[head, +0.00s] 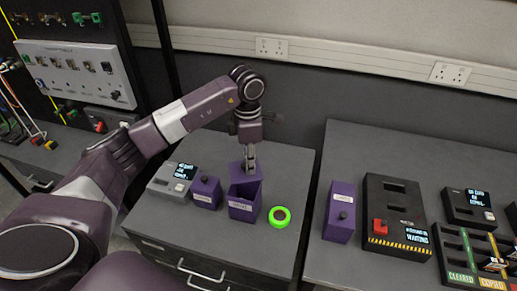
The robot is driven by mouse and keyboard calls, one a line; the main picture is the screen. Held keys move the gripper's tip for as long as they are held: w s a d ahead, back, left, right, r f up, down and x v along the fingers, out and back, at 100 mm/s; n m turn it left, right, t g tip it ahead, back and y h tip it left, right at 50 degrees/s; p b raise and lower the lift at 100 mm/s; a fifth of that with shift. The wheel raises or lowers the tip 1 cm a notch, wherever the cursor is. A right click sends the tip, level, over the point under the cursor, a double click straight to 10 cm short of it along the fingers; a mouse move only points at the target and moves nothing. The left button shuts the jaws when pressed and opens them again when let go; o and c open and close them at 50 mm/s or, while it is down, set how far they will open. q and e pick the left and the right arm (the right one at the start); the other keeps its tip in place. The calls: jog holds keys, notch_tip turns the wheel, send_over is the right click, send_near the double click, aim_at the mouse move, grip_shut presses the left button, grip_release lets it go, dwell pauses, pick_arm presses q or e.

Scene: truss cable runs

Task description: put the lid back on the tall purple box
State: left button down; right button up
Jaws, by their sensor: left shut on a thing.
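An open purple box (242,210) with a pale label on its front stands on the grey drawer cabinet. My left gripper (250,164) is directly above it, pointing down, and is shut on a purple lid (246,176). The lid is over the box's opening and looks tilted. A dark gap shows between lid and rim, so it does not sit flush; I cannot tell whether it touches the rim. The fingers hide the lid's grip. My right gripper is not in view.
A smaller purple box (206,192) with a black knob and a grey display unit (173,182) stand close on the left. A green ring (279,216) lies close on the right. Another purple box (341,211) and black devices (398,215) are on the right table.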

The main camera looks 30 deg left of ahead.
aim_at(248, 179)
pick_arm(q)
jog(key=shift+s, duration=0.4)
jog(key=shift+s+f, duration=0.1)
jog(key=shift+a+f+b, duration=0.1)
jog(key=shift+f+b, duration=0.2)
jog(key=shift+f, duration=0.75)
jog(key=shift+f+b, duration=0.65)
jog(key=shift+f, duration=0.15)
notch_tip(248, 179, down, 2)
jog(key=shift+f+b, duration=0.15)
jog(key=shift+b, duration=0.7)
jog(key=shift+f, duration=0.3)
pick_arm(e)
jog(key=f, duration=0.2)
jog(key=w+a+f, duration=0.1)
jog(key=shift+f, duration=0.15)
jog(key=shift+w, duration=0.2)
